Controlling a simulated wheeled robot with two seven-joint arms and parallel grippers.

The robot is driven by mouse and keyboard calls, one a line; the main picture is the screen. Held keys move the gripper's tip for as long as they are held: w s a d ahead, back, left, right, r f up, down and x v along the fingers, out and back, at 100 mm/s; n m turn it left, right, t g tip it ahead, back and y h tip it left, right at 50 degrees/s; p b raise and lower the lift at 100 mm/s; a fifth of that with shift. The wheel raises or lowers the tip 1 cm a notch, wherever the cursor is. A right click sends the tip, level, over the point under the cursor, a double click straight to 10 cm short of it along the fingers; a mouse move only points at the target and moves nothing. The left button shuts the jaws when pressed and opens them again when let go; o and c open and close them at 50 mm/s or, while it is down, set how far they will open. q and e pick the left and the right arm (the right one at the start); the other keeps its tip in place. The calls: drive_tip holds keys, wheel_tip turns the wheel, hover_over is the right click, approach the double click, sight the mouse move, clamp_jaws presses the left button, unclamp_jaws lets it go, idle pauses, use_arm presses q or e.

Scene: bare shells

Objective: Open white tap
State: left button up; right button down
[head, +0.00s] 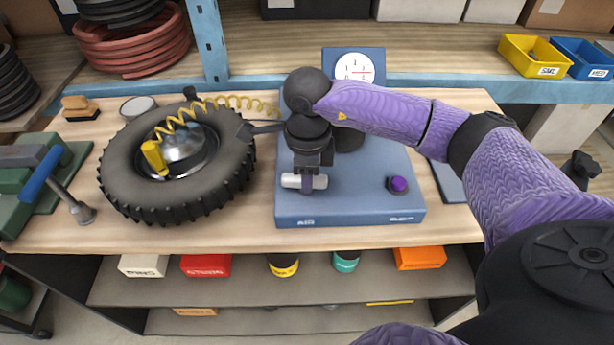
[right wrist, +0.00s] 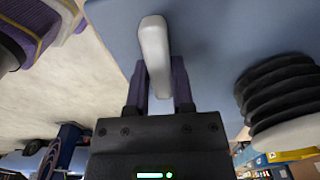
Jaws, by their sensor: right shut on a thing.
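The white tap (head: 290,181) is a short white bar handle on the front left of a blue box-shaped unit (head: 350,205) on the workbench. It lies roughly crosswise in the head view. My right gripper (head: 307,183) comes down on it from above and is shut on it. In the right wrist view the tap (right wrist: 154,45) runs between the two purple fingers of the right gripper (right wrist: 158,80). The part of the tap between the fingers is partly hidden. My left gripper is not in view.
A purple knob (head: 398,185) sits on the unit's right. A dial gauge (head: 354,68) stands behind. A tyre (head: 177,190) with a coiled yellow hose (head: 230,100) lies left of the unit. In the wrist view, black bellows (right wrist: 275,95) stand right of the fingers. The front bench strip (head: 240,235) is clear.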

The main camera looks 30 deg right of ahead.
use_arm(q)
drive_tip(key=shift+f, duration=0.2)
use_arm(e)
drive_tip(key=shift+n, duration=0.5)
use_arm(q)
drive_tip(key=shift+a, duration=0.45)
use_arm(e)
drive_tip(key=shift+c, duration=2.4)
unclamp_jaws()
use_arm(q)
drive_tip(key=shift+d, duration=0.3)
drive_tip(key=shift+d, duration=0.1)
